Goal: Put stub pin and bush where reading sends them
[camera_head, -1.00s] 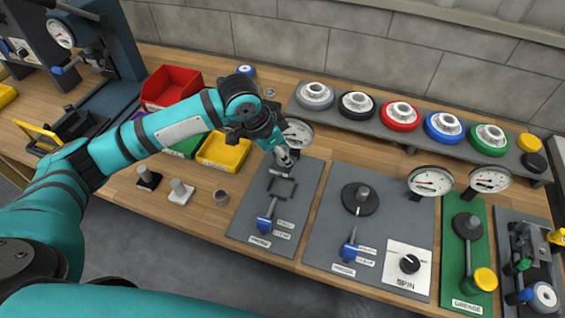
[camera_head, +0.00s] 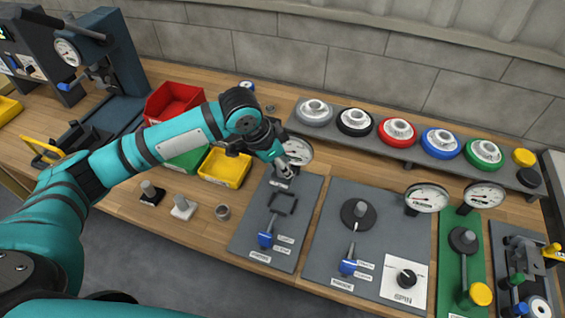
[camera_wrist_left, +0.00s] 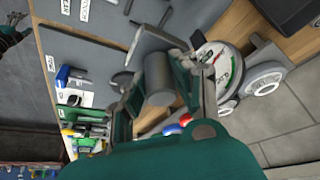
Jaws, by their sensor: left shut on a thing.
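My left gripper (camera_head: 285,170) is above the back end of the left grey panel (camera_head: 250,237), in front of its gauge (camera_head: 298,152). In the left wrist view it is shut on a grey cylindrical piece (camera_wrist_left: 160,80), seemingly a stub pin with a flat grey end; the far end is unclear. On the wood stand a pin on a black base (camera_head: 150,193), a pin on a white base (camera_head: 183,207) and a hollow grey bush (camera_head: 222,212). The gauge also shows in the left wrist view (camera_wrist_left: 218,72), close beside the fingers. My right gripper is out of view.
The panel has a square frame (camera_head: 283,203) and a blue-handled lever (camera_head: 265,239). A SPIN panel (camera_head: 325,255) and a green panel (camera_head: 461,290) lie to the right. Red (camera_head: 172,103) and yellow (camera_head: 224,167) bins stand left; a rack of coloured discs (camera_head: 375,152) stands behind.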

